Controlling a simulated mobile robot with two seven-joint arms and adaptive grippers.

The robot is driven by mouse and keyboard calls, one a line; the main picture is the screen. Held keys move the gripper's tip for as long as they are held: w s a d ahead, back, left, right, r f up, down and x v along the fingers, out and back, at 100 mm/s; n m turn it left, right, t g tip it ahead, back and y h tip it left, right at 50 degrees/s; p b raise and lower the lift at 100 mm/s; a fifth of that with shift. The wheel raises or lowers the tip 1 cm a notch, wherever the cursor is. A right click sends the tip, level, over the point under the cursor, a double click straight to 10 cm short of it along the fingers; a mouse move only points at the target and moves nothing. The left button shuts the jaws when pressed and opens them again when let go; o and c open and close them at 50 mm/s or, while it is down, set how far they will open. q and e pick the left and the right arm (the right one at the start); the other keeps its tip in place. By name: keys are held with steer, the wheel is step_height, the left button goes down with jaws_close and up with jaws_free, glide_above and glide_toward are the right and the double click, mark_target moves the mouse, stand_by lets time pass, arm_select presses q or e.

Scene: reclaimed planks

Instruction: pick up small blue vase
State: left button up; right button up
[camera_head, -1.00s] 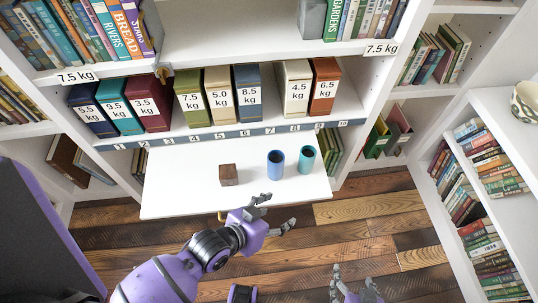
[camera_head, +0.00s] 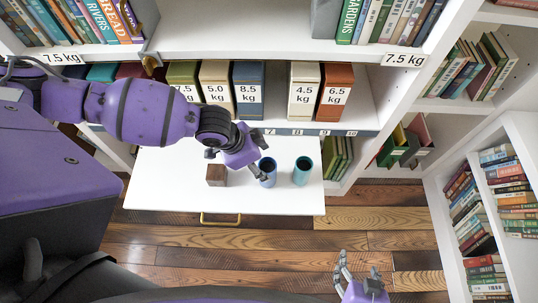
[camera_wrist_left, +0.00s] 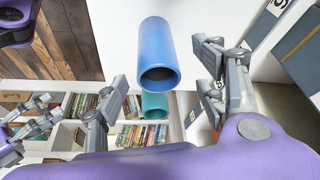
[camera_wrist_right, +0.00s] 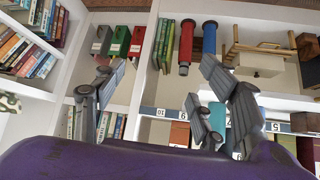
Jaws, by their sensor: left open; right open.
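The small blue vase (camera_head: 267,173) is an upright, open-topped cylinder on the white pull-out surface. My left gripper (camera_head: 237,163) is open just left of it and partly covers it in the head view. In the left wrist view the blue vase (camera_wrist_left: 158,48) appears ahead, between the spread fingers (camera_wrist_left: 164,68), with no finger clearly touching it. My right gripper (camera_head: 359,273) is open and low in front, away from the vase. The right wrist view also shows its spread fingers (camera_wrist_right: 160,85).
A teal vase (camera_head: 302,171) stands close right of the blue one, and a brown wooden block (camera_head: 216,175) stands to the left. Shelves with weight-labelled binders (camera_head: 248,88) rise behind. The white surface (camera_head: 160,190) is bare at its left; a brass handle (camera_head: 221,219) is below.

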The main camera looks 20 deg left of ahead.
mark_target(268, 169)
arm_select(q)
steer(key=shift+s+d+f, duration=0.2)
steer(key=shift+d+f, duration=0.2)
steer(key=shift+f, duration=0.4)
steer(key=x, duration=0.4)
steer(key=shift+w+r, duration=0.1)
steer(key=shift+w, duration=0.2)
steer(key=shift+c, duration=0.5)
steer(key=c, duration=1.2)
arm_select(e)
steer(key=shift+s+d+f, duration=0.1)
steer(key=shift+s+f, duration=0.1)
steer(key=shift+s, duration=0.25)
steer(key=shift+s+d+f, duration=0.1)
steer(key=shift+s+f, duration=0.05)
steer(key=shift+s, duration=0.25)
arm_select(q)
steer(key=shift+d, duration=0.1)
steer(key=shift+c, duration=0.2)
